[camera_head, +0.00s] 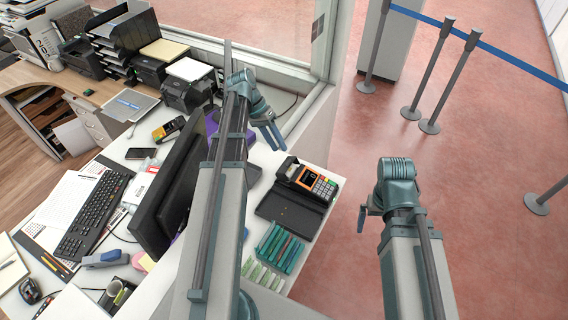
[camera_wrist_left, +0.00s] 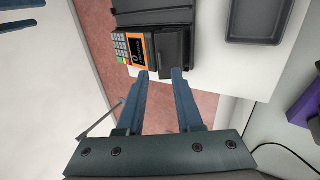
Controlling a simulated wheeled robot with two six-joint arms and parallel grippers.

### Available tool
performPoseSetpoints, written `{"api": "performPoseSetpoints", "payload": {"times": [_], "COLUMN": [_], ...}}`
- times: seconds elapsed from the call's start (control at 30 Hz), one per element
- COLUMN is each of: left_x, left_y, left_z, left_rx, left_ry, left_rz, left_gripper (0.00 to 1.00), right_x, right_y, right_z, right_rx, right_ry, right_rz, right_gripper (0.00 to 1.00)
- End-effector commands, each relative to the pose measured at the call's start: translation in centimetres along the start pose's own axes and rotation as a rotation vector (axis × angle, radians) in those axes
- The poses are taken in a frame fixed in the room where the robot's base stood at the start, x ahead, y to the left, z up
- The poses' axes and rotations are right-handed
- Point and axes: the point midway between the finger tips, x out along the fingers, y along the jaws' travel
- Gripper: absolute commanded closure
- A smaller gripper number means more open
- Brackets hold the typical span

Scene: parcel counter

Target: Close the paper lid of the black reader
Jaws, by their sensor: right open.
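The black reader (camera_head: 312,182) stands on the white counter, with an orange-framed screen and a keypad. In the left wrist view the lid (camera_wrist_left: 170,50) lies just ahead of the fingertips. My left gripper (camera_head: 277,138) is open and empty, close to the reader's lid end; contact cannot be told. My right gripper (camera_head: 363,217) is open, off to the right over the floor.
A dark tray (camera_wrist_left: 257,22) is beside the reader. A monitor (camera_head: 172,185) stands left of my left arm. A glass partition (camera_head: 312,110) rises behind.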

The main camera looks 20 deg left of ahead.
Motion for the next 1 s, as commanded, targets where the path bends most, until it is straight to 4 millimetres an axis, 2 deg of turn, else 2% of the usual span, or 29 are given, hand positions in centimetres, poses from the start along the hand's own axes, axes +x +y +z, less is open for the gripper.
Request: {"api": "performPoseSetpoints", "payload": {"times": [0.03, 0.3, 0.5, 0.83, 0.87, 1.0], "left_x": [1.5, 4.6, 5.5, 5.5, 5.5, 5.5], "left_y": [-0.3, -0.2, -0.1, 0.0, 0.0, 0.0], "left_z": [0.1, 0.1, 0.0, 0.0, 0.0, 0.0], "left_rx": [0.001, 0.001, 0.000, 0.000, 0.000, 0.000], "left_ry": [0.000, -0.001, 0.000, 0.000, 0.000, 0.000], "left_rz": [0.000, 0.000, 0.000, -0.001, -0.001, -0.001], "left_gripper": [0.65, 0.65, 0.65, 0.65, 0.67, 0.92], "right_x": [1.4, 4.0, 4.8, 4.8, 4.8, 4.8], "right_y": [-0.1, -0.4, -0.4, -0.4, -0.4, -0.4], "right_z": [-0.1, -0.2, -0.3, -0.3, -0.3, -0.3], "right_rx": [-0.002, -0.009, -0.011, -0.012, -0.012, -0.011], "right_ry": [0.000, 0.000, 0.000, 0.000, 0.000, 0.000], "right_rz": [0.000, 0.002, 0.002, 0.002, 0.002, 0.002], "right_gripper": [0.00, 0.00, 0.00, 0.00, 0.00, 0.00]}}
